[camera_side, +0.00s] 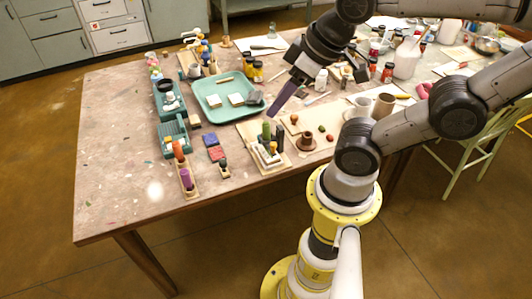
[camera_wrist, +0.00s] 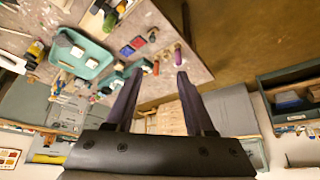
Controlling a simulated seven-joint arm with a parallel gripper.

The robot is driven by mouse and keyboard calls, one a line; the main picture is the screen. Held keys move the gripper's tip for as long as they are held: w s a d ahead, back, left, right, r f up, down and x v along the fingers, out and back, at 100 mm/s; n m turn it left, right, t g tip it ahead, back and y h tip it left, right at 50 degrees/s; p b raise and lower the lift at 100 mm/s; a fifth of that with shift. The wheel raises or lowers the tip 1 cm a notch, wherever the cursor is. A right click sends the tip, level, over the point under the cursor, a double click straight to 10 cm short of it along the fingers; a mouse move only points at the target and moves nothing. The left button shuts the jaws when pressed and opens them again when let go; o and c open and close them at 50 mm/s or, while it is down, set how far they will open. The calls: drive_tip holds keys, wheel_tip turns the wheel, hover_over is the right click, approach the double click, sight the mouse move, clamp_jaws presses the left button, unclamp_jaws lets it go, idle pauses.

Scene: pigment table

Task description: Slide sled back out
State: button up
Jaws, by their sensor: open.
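No part is plainly marked as the sled. The likeliest piece is in the teal fixture at the left of the table, which has a rear section (camera_side: 168,101) with a dark round part on it and a front block (camera_side: 174,139). I cannot tell which part slides. My gripper (camera_side: 271,112) is above the table, right of the teal tray and well away from the fixture. In the wrist view its two dark fingers (camera_wrist: 159,74) stand apart with nothing held between them. The fixture shows only partly there, beyond the fingers.
A teal tray (camera_side: 205,98) lies right of the fixture. Red and blue blocks (camera_side: 213,147), an orange and purple peg rack (camera_side: 194,190) and a wooden board (camera_side: 250,164) with bottles stand near the front. Cups (camera_side: 383,106) and jars crowd the right. The front left tabletop is clear.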

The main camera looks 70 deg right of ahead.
idle(0.6)
drive_tip(key=w+d+f+m+g, duration=0.1)
drive_tip(key=w+d+m, duration=0.2)
drive_tip(key=w+m, duration=0.25)
drive_tip(key=w+d+m+g, duration=0.1)
drive_tip(key=w+d+m, duration=0.2)
drive_tip(key=w+m, duration=0.3)
drive_tip(key=w+d+f+m+g, duration=0.2)
drive_tip(key=d+f+m, duration=0.3)
drive_tip(key=d+f, duration=0.2)
drive_tip(key=shift+m+g, duration=0.75)
drive_tip(key=shift+g, duration=0.05)
drive_tip(key=d+f, duration=0.1)
drive_tip(key=f, duration=0.5)
drive_tip(key=s+d+f, duration=0.1)
drive_tip(key=f, duration=0.5)
drive_tip(key=d+f, duration=0.2)
drive_tip(key=f, duration=0.5)
drive_tip(key=shift+s, duration=0.3)
drive_tip(key=shift+r, duration=0.1)
